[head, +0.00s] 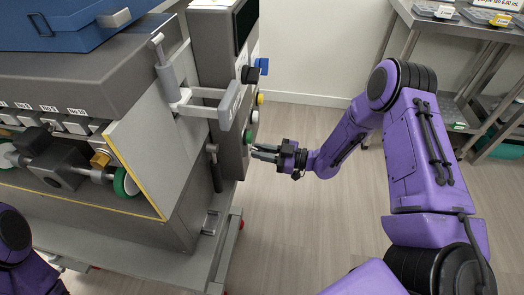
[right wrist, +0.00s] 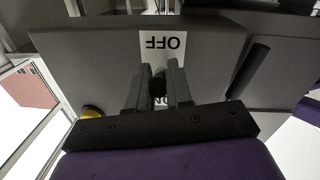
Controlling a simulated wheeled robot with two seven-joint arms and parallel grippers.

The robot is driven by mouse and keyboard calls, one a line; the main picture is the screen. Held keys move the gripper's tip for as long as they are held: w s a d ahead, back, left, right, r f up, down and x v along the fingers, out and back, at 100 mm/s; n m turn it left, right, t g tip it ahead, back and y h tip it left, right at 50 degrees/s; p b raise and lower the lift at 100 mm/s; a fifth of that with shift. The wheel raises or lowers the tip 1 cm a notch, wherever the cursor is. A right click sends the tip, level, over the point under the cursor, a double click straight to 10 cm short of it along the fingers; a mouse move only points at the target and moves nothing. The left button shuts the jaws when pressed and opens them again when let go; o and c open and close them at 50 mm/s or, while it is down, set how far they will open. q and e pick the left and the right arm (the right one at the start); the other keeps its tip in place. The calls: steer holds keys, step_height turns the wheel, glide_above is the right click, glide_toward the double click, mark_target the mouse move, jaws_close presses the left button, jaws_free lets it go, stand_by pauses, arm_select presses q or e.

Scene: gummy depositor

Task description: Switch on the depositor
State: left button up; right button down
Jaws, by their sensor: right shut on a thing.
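The depositor (head: 70,75) fills the left of the head view, with a grey control panel (head: 219,60) on its right side. My right gripper (head: 258,152) reaches this panel from the right, just below a green button (head: 248,136). In the right wrist view, the fingers (right wrist: 161,88) are shut on a small dark switch knob (right wrist: 157,82). An upside-down "OFF" label (right wrist: 163,43) lies beyond the knob. An "ON" label is mostly hidden behind the fingers. Exactly how the knob is turned is hard to tell. My left gripper is out of view.
A black knob (head: 249,74), a blue part (head: 262,66) and a yellow button (head: 260,98) stick out of the panel above my gripper. A grey bracket arm (head: 205,108) is at left. Steel shelving (head: 460,85) stands at back right. The floor between is clear.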

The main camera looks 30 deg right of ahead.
mark_target(263, 150)
step_height(263, 150, up, 3)
steer(key=g+h+p, duration=0.2)
steer(key=h+p, duration=0.1)
steer(key=p, duration=0.4)
steer(key=g+h+p, duration=0.3)
steer(key=p, duration=0.5)
steer(key=shift+r+n, duration=0.2)
steer(key=shift+n, duration=0.1)
steer(key=shift+w+a+g+h+p, duration=0.1)
steer(key=shift+g+h+p, duration=0.65)
steer(key=shift+p, duration=0.25)
steer(key=c, duration=1)
jaws_free()
steer(key=shift+c, duration=0.2)
steer(key=shift+d+r, duration=0.2)
steer(key=shift+d, duration=0.05)
steer(key=v, duration=0.9)
steer(key=shift+s+r, duration=0.35)
